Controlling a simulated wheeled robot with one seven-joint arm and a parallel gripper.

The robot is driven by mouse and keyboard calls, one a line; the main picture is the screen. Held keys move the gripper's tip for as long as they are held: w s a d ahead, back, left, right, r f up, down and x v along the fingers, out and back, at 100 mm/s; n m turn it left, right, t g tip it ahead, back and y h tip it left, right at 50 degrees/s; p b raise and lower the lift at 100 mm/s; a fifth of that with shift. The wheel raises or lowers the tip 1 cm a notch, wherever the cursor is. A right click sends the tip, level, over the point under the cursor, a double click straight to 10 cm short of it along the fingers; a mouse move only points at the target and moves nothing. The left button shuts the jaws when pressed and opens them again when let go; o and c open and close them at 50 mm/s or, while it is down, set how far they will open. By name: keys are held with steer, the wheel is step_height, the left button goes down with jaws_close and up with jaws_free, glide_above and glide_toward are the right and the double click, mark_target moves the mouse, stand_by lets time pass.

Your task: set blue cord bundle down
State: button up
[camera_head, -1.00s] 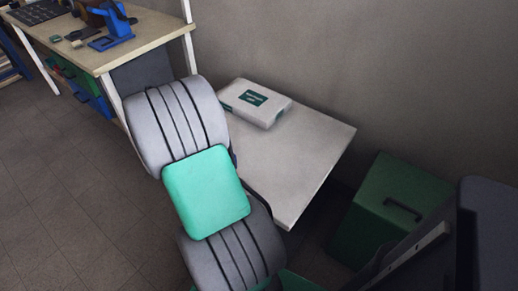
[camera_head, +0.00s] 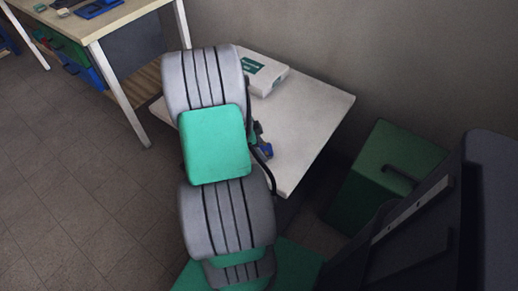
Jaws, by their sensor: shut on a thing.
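A small blue piece, which looks like part of the blue cord bundle (camera_head: 265,150), shows just right of my arm, over the white table (camera_head: 308,122). My gripper (camera_head: 258,128) is mostly hidden behind my arm; only a small dark part shows beside the blue piece. It is shut on the bundle. I cannot tell whether the bundle touches the tabletop.
A white box with a green label (camera_head: 262,72) lies at the back of the white table. Bare tabletop shows to the right of my arm. A wooden workbench (camera_head: 105,32) stands at upper left, and a green box with a black handle (camera_head: 372,190) at right.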

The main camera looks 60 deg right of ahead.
steer(key=shift+f+b, duration=0.45)
steer(key=o, duration=1.4)
steer(key=shift+o, duration=0.2)
steer(key=p+v, duration=0.3)
steer(key=v, duration=1)
steer(key=w+a+r+n+t, duration=0.3)
steer(key=w+a+r+n, duration=0.1)
steer(key=w+a+n, duration=0.45)
steer(key=a+r+n+t+y, duration=0.1)
steer(key=a+r+n, duration=0.1)
steer(key=a+n, duration=0.8)
steer(key=w+a+r+n+t+y, duration=0.1)
steer(key=a+r+n+t, duration=0.1)
steer(key=a+n, duration=0.8)
steer(key=a, duration=0.6)
steer(key=shift+y, duration=0.3)
